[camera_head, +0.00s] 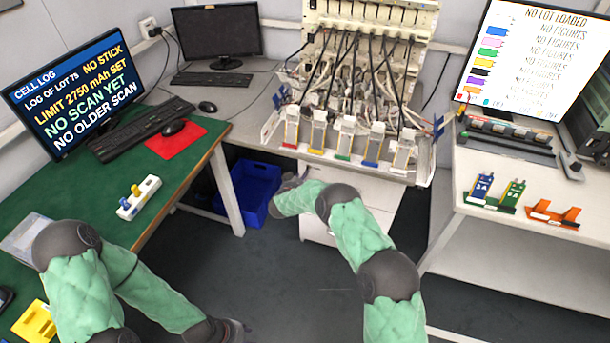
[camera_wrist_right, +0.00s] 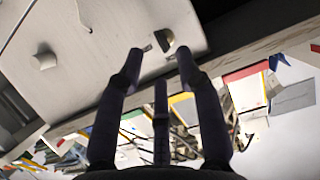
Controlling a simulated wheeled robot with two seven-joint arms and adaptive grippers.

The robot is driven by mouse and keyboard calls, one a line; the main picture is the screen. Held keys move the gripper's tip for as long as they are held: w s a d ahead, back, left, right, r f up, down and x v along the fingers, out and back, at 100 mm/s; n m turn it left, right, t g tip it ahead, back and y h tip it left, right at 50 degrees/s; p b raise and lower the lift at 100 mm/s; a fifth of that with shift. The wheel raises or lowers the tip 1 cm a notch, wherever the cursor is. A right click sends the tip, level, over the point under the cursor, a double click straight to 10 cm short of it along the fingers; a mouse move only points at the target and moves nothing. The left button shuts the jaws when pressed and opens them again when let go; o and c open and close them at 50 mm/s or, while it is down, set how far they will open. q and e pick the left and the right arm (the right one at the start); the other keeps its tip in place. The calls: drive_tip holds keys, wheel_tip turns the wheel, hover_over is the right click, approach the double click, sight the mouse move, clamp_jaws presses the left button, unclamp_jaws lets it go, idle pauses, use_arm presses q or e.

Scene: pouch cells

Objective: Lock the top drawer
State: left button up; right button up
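The white drawer unit (camera_head: 316,228) stands under the middle bench, partly hidden by my right arm. In the right wrist view a pale drawer front (camera_wrist_right: 100,45) fills the upper left, tilted in the picture. It has a round knob (camera_wrist_right: 43,58) and a small metallic lock-like piece (camera_wrist_right: 167,41). My right gripper (camera_wrist_right: 160,51) is open, its two fingertips on either side of this piece; contact cannot be told. In the head view my right gripper (camera_head: 290,187) is at the unit's left side. My left gripper (camera_head: 228,331) is low at the bottom edge, its fingers unclear.
A blue bin (camera_head: 252,190) is on the floor left of the drawer unit. Above is the bench with a cell rack (camera_head: 365,85) and several coloured holders. A green-topped table (camera_head: 60,215) is at left, a white shelf (camera_head: 520,260) at right. Open floor lies in front.

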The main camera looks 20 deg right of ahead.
drive_tip(key=v, duration=0.6)
drive_tip(key=shift+s+a, duration=0.1)
idle(0.3)
drive_tip(key=s+a+f+n+g+y, duration=0.2)
drive_tip(key=s+f+y, duration=0.3)
drive_tip(key=s, duration=0.5)
drive_tip(key=s+a+f+n+g+y, duration=0.2)
drive_tip(key=s+f+g+y, duration=0.1)
drive_tip(key=s+f, duration=0.6)
drive_tip(key=s+a+r+g+y, duration=0.1)
drive_tip(key=s+a+g, duration=0.1)
drive_tip(key=s, duration=1)
drive_tip(key=s+a+r+g+y, duration=0.1)
drive_tip(key=s+g+y, duration=0.1)
drive_tip(key=s, duration=1.1)
drive_tip(key=shift+a+r+g+p, duration=0.2)
drive_tip(key=shift+a+g+p, duration=0.15)
drive_tip(key=shift+g, duration=0.55)
